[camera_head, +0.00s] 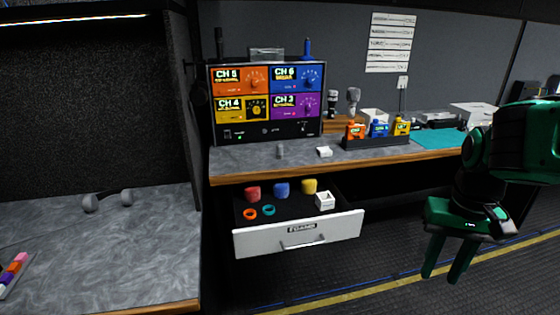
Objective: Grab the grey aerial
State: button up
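A dark upright aerial (219,42) and a blue upright aerial (308,48) stand at the top left and top right of the channel unit (267,130). A small grey upright piece (280,150) stands on the desk in front of the unit; it is too small to tell whether it is an aerial. A grey microphone-like piece (353,97) stands further right. My gripper (442,277) hangs at the right, fingers apart and pointing down over the floor, empty and well away from all of these.
An open drawer (256,243) juts out below the desk (236,158), holding coloured caps, rings and a white box. A rack of coloured packs (375,141) and a teal mat (436,141) lie to the right. Grey headphones (108,199) rest on the left counter (100,255). Floor before the desk is clear.

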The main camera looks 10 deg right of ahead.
aim_at(279, 155)
jog(key=k, duration=1)
jog(key=u, duration=0.55)
jog(key=i, duration=2.05)
jog(key=z, duration=0.55)
